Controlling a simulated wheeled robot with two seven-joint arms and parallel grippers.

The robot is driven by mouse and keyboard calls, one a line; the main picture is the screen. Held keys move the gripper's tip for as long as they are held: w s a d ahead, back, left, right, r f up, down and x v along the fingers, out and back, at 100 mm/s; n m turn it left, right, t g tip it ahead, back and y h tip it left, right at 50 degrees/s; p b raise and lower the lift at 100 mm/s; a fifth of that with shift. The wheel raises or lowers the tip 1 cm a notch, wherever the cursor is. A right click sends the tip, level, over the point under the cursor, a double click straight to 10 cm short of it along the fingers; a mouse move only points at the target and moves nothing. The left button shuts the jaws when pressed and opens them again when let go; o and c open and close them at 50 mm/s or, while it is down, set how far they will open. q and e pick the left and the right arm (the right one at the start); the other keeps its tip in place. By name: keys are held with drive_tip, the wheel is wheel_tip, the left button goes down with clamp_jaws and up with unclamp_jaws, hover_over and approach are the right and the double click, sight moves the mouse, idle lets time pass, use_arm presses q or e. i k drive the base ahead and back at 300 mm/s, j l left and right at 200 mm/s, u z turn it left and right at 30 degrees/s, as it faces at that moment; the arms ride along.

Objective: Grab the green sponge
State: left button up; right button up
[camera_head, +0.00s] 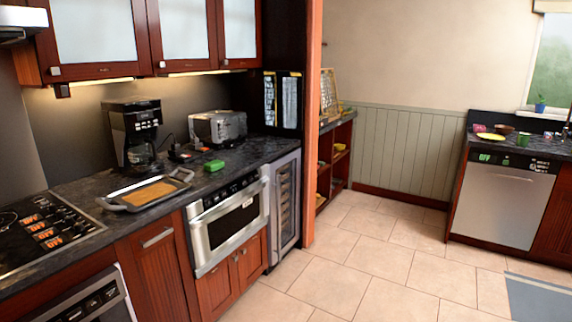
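A small green sponge (214,166) lies on the dark countertop (236,163). It is in front of the toaster and to the right of a metal tray, above the microwave drawer. Nothing touches it from above. Neither of my grippers shows in the head view.
A metal tray (112,203) with a brown board lies left of the sponge. A coffee maker (132,135) and a toaster (218,128) stand behind. The microwave drawer (231,222) below is shut. A cooktop (38,232) is at the left.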

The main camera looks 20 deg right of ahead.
sight(211, 166)
drive_tip(key=z, duration=0.25)
drive_tip(key=i+l+u, duration=0.25)
drive_tip(key=i+l, duration=1.6)
